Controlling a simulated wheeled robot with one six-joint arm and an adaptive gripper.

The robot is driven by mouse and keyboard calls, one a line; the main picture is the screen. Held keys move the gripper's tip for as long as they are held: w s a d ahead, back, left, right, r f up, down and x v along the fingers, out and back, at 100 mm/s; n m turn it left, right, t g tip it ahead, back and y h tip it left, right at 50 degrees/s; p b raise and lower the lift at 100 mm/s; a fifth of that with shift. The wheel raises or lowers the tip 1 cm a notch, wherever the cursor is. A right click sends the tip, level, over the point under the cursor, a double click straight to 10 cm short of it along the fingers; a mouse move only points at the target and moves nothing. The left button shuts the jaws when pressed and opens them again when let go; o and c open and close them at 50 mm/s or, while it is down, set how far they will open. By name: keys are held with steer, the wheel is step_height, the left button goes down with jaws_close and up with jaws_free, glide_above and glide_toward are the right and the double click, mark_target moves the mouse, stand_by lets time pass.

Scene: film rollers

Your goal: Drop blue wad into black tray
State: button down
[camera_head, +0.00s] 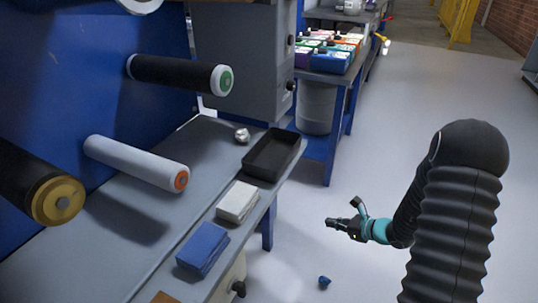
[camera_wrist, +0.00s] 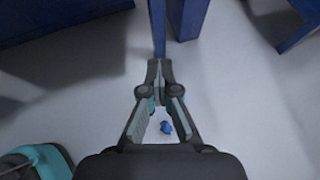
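The blue wad (camera_head: 324,282) lies on the grey floor, below and to the right of the bench. In the wrist view the blue wad (camera_wrist: 166,127) shows small, through the gap between my finger linkages. My gripper (camera_head: 329,222) is above the floor, right of the bench, apart from the wad. In the wrist view the fingertips of my gripper (camera_wrist: 160,68) come together with nothing seen between them. The black tray (camera_head: 270,154) sits on the bench near its far right end and looks empty.
A crumpled silver wad (camera_head: 242,135) lies left of the tray. A white cloth stack (camera_head: 237,201) and a blue cloth stack (camera_head: 203,247) lie along the bench edge. Rollers (camera_head: 137,162) jut over the bench. Blue table legs (camera_wrist: 186,18) stand ahead. Floor on the right is open.

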steer(key=a+r+m+t+h, duration=0.1)
steer(key=a+r, duration=0.1)
steer(key=r, duration=1.1)
steer(key=w+a+r+m+t+p, duration=0.1)
steer(key=a+r, duration=0.2)
steer(key=r, duration=1.1)
steer(key=w+a+r+m+t+h, duration=0.1)
steer(key=a+r+m, duration=0.1)
steer(key=r, duration=1.1)
steer(key=shift+a+r+h, duration=0.3)
steer(key=shift+a+r, duration=0.05)
steer(key=shift+a, duration=0.1)
